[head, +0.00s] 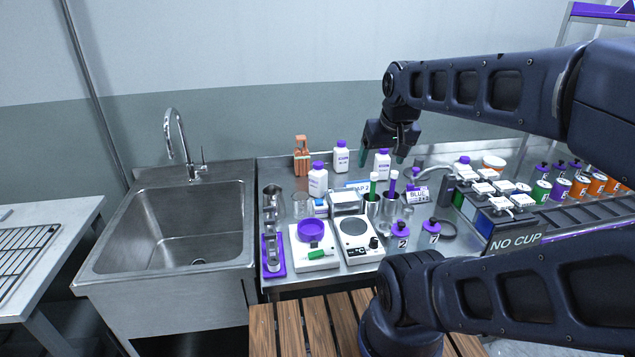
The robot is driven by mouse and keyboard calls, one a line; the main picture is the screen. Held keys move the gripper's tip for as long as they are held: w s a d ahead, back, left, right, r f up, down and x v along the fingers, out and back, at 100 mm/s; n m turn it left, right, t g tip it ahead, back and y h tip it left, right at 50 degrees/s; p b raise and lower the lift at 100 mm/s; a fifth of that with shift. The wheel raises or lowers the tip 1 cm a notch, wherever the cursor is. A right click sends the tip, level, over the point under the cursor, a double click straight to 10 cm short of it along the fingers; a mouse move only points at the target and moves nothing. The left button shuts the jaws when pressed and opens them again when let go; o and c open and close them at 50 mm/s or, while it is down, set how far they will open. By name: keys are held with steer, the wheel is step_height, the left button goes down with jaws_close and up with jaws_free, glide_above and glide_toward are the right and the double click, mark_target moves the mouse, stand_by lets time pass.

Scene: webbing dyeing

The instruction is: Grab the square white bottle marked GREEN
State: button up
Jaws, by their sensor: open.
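Several square white bottles with purple caps stand on the steel counter. One bottle (341,158) is at the back, one bottle (318,182) is further front and left, and another bottle (382,165) is just below my gripper. Their labels are too small to read, so I cannot tell which is marked GREEN. My gripper (382,150) is open, with a green finger showing on its left side. It hangs above and around the top of the third bottle in the picture. I cannot tell whether it touches that bottle.
A steel sink (170,225) is at left. In front of the bottles are a scale (316,258), a hotplate (356,252), and steel cups (372,206) with green and purple sticks.

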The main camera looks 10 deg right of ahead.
steer(key=shift+w, duration=0.1)
steer(key=n+g, duration=0.5)
steer(key=n, duration=0.3)
glide_above(318, 171)
steer(key=w+d, duration=0.1)
steer(key=f, duration=1.4)
steer(key=shift+w+d+f, duration=0.1)
steer(key=shift+w, duration=0.1)
steer(key=shift+w+f, duration=0.15)
steer(key=shift+f, duration=0.4)
step_height(318, 171, down, 5)
steer(key=shift+r, duration=0.15)
steer(key=shift+w+a+f, duration=0.1)
steer(key=shift+a+f, duration=0.1)
steer(key=shift+f, duration=1.15)
steer(key=shift+a+f, duration=0.2)
steer(key=shift+f, duration=1.1)
steer(key=c, duration=1.4)
